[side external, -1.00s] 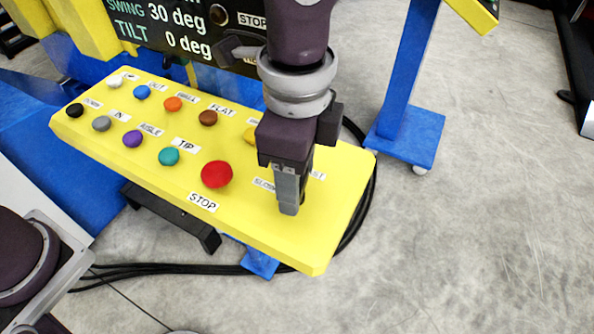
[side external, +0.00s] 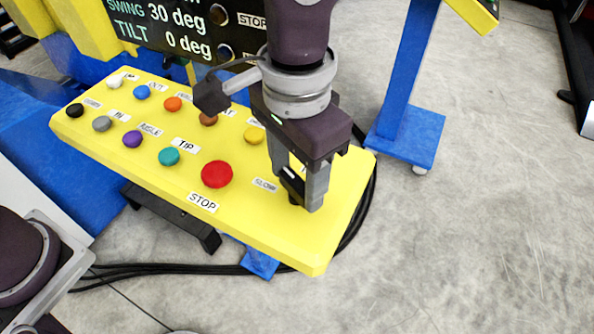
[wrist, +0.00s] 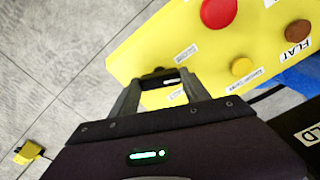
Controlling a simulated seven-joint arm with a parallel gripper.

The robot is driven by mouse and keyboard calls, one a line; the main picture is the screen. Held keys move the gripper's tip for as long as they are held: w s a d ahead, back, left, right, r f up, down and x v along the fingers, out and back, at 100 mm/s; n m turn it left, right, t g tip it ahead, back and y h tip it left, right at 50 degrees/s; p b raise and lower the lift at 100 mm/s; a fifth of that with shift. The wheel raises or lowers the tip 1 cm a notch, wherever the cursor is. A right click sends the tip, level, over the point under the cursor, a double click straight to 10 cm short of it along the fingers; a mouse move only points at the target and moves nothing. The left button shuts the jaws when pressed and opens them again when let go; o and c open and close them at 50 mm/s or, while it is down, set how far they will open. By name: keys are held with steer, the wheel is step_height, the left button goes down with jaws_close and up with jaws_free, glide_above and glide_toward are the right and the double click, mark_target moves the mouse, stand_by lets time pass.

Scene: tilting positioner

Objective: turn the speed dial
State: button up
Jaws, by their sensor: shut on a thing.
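The speed dial is a small black knob (wrist: 158,72) on the yellow control panel (side external: 245,228), near its right end. My gripper (side external: 303,195) points down at the panel and is shut on the dial. In the side view the fingers largely hide the dial. In the wrist view the dial sits between the fingertips (wrist: 160,84), with a pale mark beside it. The SLOW label (side external: 265,184) is to the left of the fingers. The label on the other side is hidden by my gripper in the side view.
A red STOP button (side external: 217,174) is left of the dial, and a yellow button (side external: 254,136) is behind it. Several coloured buttons fill the panel's left part. A display (side external: 180,28) behind reads swing 30 deg, tilt 0 deg. Open floor lies to the right.

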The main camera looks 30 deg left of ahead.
mark_target(296, 181)
steer(key=n, duration=0.4)
steer(key=shift+n, duration=0.3)
stand_by(0.6)
steer(key=o, duration=1.4)
step_height(296, 181, up, 7)
steer(key=shift+r, duration=0.1)
